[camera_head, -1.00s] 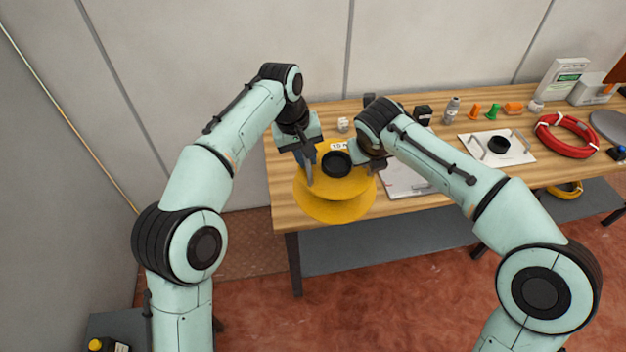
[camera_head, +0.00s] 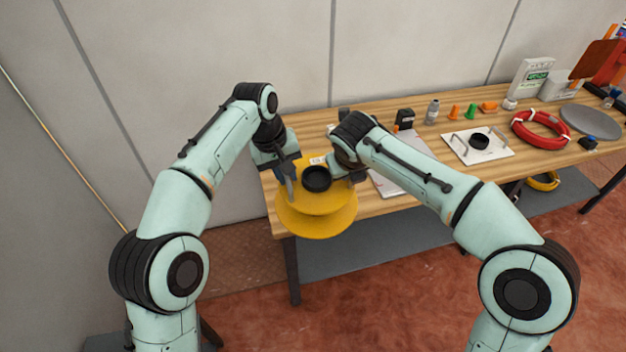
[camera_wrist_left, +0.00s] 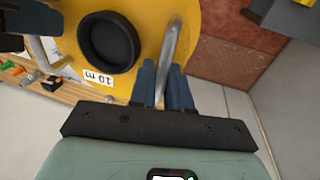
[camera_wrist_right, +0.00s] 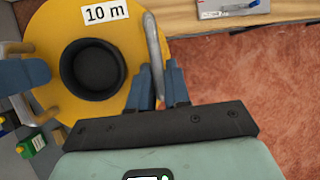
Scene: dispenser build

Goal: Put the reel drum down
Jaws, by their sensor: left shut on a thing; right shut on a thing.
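The reel drum (camera_head: 316,222) is a yellow spool with a black round hub (camera_head: 316,179) and a "10 m" label, seen over the left front corner of the table. My left gripper (camera_head: 289,183) is shut on a grey bar handle at the drum's left side, seen in the left wrist view (camera_wrist_left: 172,45). My right gripper (camera_wrist_right: 165,88) is shut on the opposite handle (camera_wrist_right: 153,45); in the head view my right arm partly hides it. The drum looks roughly level. Its underside is hidden, so I cannot tell whether it touches the table.
A grey lower shelf (camera_head: 390,245) lies beneath. A wall stands behind.

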